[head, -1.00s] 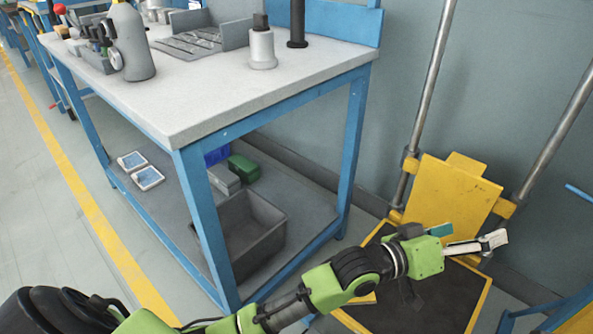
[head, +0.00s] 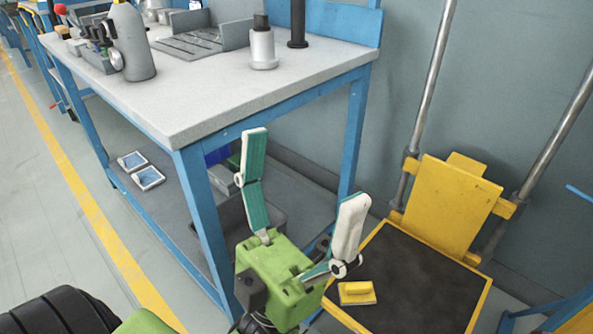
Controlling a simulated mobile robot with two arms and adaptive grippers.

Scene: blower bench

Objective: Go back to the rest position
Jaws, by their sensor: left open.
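My left gripper (head: 303,176) is in the lower middle of the head view, in front of the bench's lower shelf. Its two fingers, white outside with green inner pads, point up and are spread wide apart. Nothing is between them. The green gripper body hides part of the shelf and of the grey bin (head: 209,231) on it. My right gripper does not show.
A blue-framed bench (head: 225,108) with a grey top holds a bottle (head: 133,45), a metal cylinder (head: 263,50) and a tray (head: 188,42). At right is a yellow-edged platform (head: 415,285) with a yellow block (head: 356,293) on it. Floor at left is clear.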

